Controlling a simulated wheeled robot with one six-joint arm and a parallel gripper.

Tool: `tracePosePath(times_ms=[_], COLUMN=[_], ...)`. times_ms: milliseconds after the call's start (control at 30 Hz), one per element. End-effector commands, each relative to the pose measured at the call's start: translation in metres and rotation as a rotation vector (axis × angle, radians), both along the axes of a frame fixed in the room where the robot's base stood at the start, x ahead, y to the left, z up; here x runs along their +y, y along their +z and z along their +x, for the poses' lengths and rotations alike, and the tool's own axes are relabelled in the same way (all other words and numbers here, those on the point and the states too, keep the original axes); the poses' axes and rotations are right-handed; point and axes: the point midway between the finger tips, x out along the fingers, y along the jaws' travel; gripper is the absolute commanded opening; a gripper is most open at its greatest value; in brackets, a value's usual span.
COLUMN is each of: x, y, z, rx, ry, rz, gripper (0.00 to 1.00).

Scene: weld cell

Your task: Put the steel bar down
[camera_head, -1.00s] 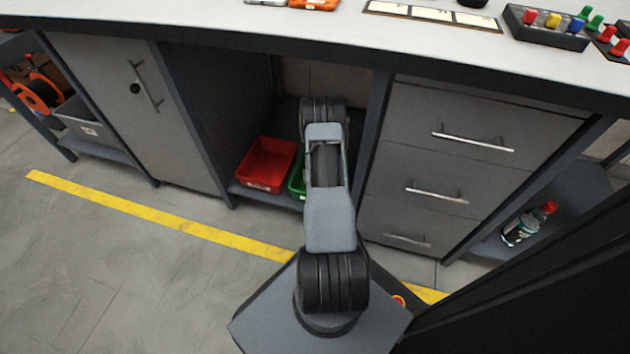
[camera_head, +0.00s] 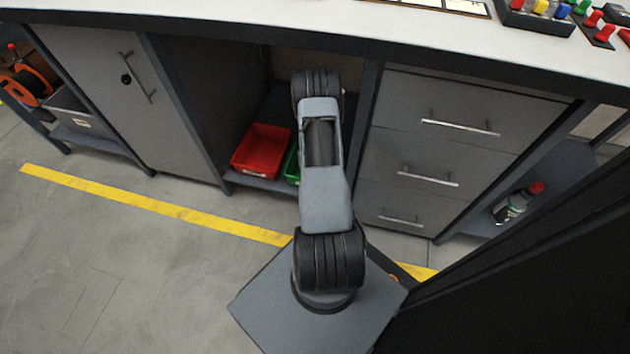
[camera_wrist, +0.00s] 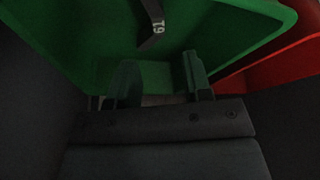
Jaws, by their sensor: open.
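In the wrist view, a dark flat bar (camera_wrist: 151,14) with white digits lies inside the green bin (camera_wrist: 85,45), near the top of the picture. It looks like the steel bar, though the picture is dim. My gripper (camera_wrist: 158,72) is open, its two fingers apart over the near part of the green bin. The bar is beyond the fingertips, and nothing shows between them. In the head view, my arm reaches into the open bay under the bench and hides the gripper, the bar and most of the green bin (camera_head: 292,166).
A red bin (camera_head: 262,152) stands left of the green one on the low shelf; it also shows in the wrist view (camera_wrist: 283,62). A cabinet door (camera_head: 130,110) and a drawer unit (camera_head: 430,150) flank the bay. A bottle (camera_head: 513,205) is at right. The floor at left is clear.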

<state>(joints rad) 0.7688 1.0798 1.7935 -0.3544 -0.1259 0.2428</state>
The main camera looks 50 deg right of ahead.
Motion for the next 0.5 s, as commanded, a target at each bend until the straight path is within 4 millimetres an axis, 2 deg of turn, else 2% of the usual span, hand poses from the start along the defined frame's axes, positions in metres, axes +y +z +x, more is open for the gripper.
tracePosePath(times_ms=[33, 67, 100, 133, 500], x=[0.003, 0.004, 0.011, 0.015, 0.059], y=[0.020, 0.028, 0.010, 0.009, 0.015], z=[-0.004, -0.006, -0.015, -0.020, -0.078], rx=[-0.001, -0.002, 0.001, 0.000, 0.002], ry=[0.000, -0.001, -0.001, -0.001, -0.001], rz=[-0.001, -0.001, 0.003, 0.002, 0.001], gripper=[0.46, 0.46, 0.46, 0.46, 0.46])
